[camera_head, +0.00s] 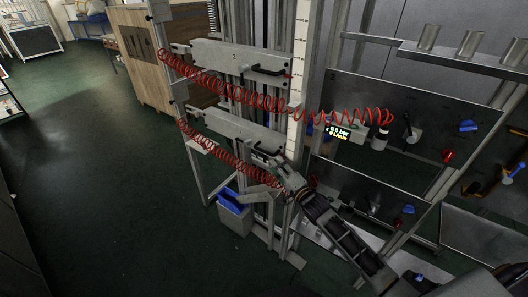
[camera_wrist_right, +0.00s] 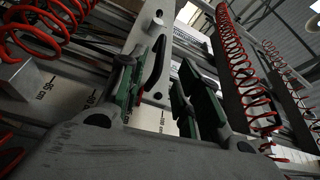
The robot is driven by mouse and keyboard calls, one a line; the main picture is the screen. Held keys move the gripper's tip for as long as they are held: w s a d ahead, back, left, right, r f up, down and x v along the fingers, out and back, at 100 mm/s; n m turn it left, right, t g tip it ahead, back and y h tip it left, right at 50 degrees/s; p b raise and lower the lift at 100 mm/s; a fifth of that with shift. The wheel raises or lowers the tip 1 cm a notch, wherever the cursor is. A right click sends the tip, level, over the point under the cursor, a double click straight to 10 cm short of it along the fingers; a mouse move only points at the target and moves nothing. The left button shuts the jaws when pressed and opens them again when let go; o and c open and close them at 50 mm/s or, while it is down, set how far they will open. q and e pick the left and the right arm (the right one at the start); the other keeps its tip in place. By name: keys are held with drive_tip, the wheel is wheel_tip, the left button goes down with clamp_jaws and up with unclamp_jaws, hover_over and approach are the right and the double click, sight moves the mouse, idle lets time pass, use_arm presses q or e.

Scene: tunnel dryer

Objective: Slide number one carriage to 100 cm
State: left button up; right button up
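Two grey carriages ride on upright rails in the head view, an upper one (camera_head: 222,56) and a lower one (camera_head: 225,127). Their numbers are too small to read surely. Each has a black handle at its right end; the lower handle (camera_head: 266,148) is just above and left of my right gripper (camera_head: 281,168). A white upright scale (camera_head: 299,75) runs right of the carriages. In the right wrist view, the green-padded fingers (camera_wrist_right: 164,92) stand apart, with a gap between them. I cannot make out a handle held there. My left gripper is not in view.
Red coiled hoses (camera_head: 235,88) hang across the carriages and reach a dark panel (camera_head: 375,108) with valves at right. A blue bin (camera_head: 235,200) stands below. A wooden cabinet (camera_head: 150,75) is behind at left. The green floor (camera_head: 110,190) at left is clear.

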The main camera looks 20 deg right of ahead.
sight(264, 151)
drive_tip(key=shift+p+x, duration=0.3)
drive_tip(key=shift+x, duration=4.8)
drive_tip(key=shift+c, duration=0.2)
clamp_jaws()
